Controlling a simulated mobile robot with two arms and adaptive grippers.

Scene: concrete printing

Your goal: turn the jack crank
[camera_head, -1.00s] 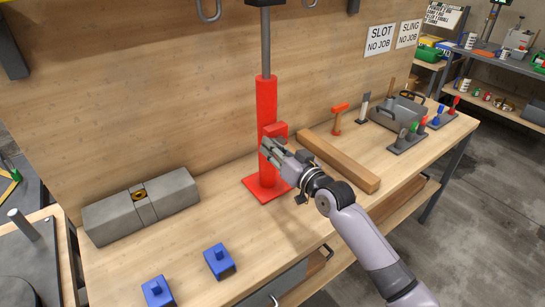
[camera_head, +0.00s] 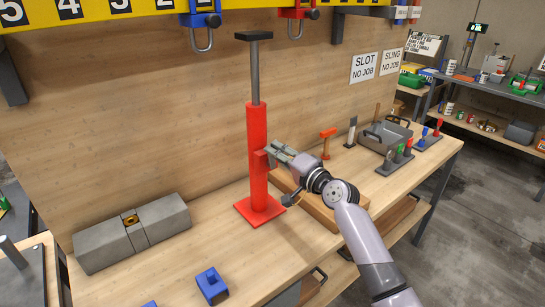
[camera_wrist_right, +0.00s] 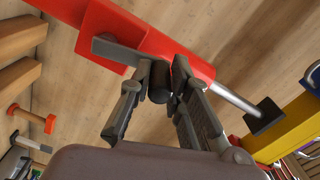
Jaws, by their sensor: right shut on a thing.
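The red jack (camera_head: 259,155) stands upright on its square red base plate (camera_head: 260,209) on the wooden bench, its grey rod topped by a dark plate (camera_head: 253,36). A red box on its side bears the crank, a dark grey arm (camera_wrist_right: 117,50) with a dark round handle (camera_wrist_right: 160,82) in the right wrist view. My right gripper (camera_head: 274,152) is at that box, and its fingers (camera_wrist_right: 158,85) are shut on the crank handle. In the head view the gripper hides most of the crank. My left gripper is not in view.
A timber beam (camera_head: 310,205) lies right of the jack, partly behind my arm. A grey block (camera_head: 132,232) and a blue block (camera_head: 211,284) lie to the left. Shackles hang from the yellow numbered beam (camera_head: 130,8) above. An orange hammer (camera_head: 327,140) stands behind.

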